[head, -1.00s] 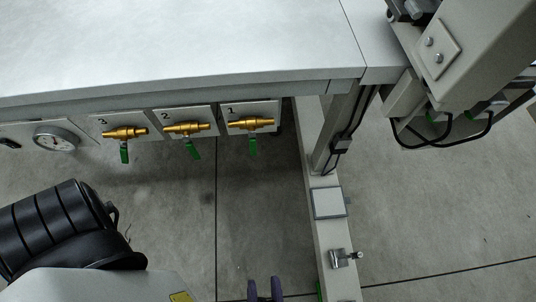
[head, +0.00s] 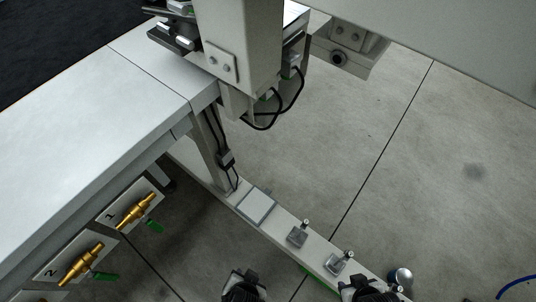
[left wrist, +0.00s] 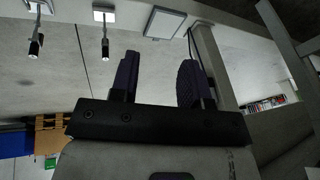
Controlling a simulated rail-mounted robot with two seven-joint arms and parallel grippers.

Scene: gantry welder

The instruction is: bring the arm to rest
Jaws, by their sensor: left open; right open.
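A grey bench (head: 75,150) with brass valves (head: 134,211) stands at left. A low beam (head: 225,195) carries the square plate (head: 257,205) and small clamps (head: 299,236). A cabled grey housing (head: 240,55) stands at the top. Open floor (head: 440,180) lies at right.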

